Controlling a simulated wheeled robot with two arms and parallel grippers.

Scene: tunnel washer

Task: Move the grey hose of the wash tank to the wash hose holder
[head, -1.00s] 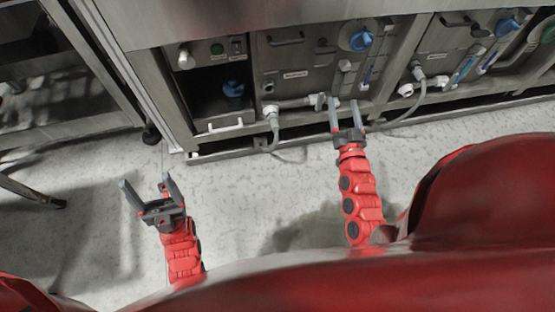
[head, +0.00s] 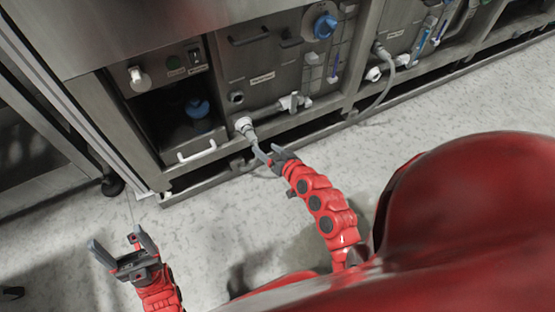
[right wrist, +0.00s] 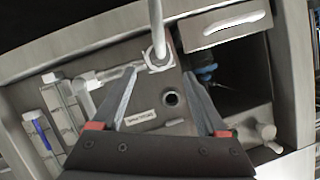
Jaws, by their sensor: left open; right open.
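The grey hose (head: 251,134) of the wash tank hangs from a white coupling (head: 243,124) low on the panel. In the right wrist view the hose (right wrist: 156,22) runs up from its coupling nut (right wrist: 158,58). My right gripper (head: 264,153) is open just below the coupling. The hose's lower part is hidden behind it in the head view. In the right wrist view the open fingers (right wrist: 163,95) stand apart, the coupling beyond them. A dark round port (head: 236,97) and a white fitting (head: 137,76) are on the panels; I cannot tell which is the holder. My left gripper (head: 118,250) is open and empty over the floor.
A white valve (head: 293,101) sits right of the coupling. A white handle (head: 197,151) juts out below the open bay with a blue-topped item (head: 197,108). Another hose (head: 386,85) hangs at the right unit. The frame's bottom rail runs below; the floor is clear.

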